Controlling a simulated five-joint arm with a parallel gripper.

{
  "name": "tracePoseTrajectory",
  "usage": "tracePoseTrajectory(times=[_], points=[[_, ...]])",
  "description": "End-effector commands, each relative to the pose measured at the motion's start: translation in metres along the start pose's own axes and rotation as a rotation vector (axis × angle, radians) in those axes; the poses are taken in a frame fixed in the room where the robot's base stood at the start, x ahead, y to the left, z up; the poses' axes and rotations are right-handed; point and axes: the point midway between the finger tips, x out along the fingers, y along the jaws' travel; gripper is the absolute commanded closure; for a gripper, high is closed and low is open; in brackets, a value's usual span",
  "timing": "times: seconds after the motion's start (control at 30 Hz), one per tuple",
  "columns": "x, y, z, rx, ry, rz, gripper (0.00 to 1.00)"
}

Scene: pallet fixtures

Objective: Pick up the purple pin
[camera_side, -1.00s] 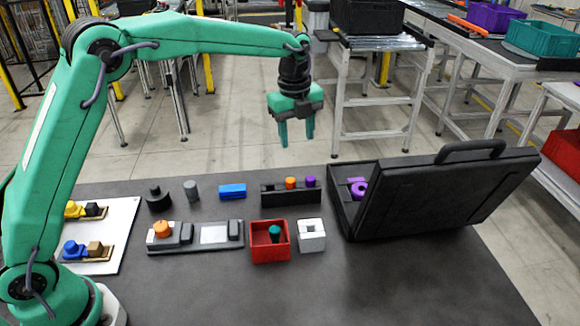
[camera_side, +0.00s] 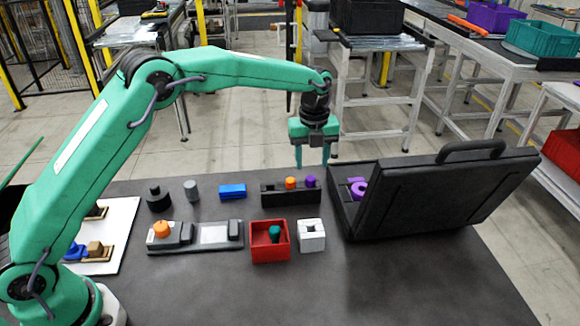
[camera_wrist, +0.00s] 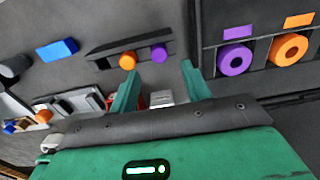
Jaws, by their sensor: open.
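The purple pin (camera_side: 311,181) stands in the right end of a dark rack (camera_side: 291,197), beside an orange pin (camera_side: 290,183). In the wrist view the purple pin (camera_wrist: 159,53) shows as a round top, with the orange pin (camera_wrist: 128,60) to its left. My gripper (camera_side: 312,165) is open and empty, pointing down above and slightly behind the rack in the side view. In the wrist view the purple pin lies between and beyond the two green fingertips (camera_wrist: 158,68), apart from them.
An open black case (camera_side: 430,195) stands right of the rack, with purple (camera_wrist: 235,59) and orange (camera_wrist: 289,50) rings in it. A blue block (camera_side: 232,191) lies left of the rack. A red box (camera_side: 270,253) and white block (camera_side: 312,243) stand in front. The table front is clear.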

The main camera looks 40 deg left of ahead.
Motion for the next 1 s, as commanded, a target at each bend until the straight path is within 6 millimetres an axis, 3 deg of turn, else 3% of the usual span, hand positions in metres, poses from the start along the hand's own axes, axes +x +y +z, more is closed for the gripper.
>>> tracePoseTrajectory(times=[0.27,0.73,1.0], points=[[0.005,0.000,0.000,-0.001,0.000,0.000,0.52],[0.050,0.001,0.000,-0.001,0.000,0.000,0.52],[0.054,0.001,0.000,-0.001,-0.001,-0.001,0.52]])
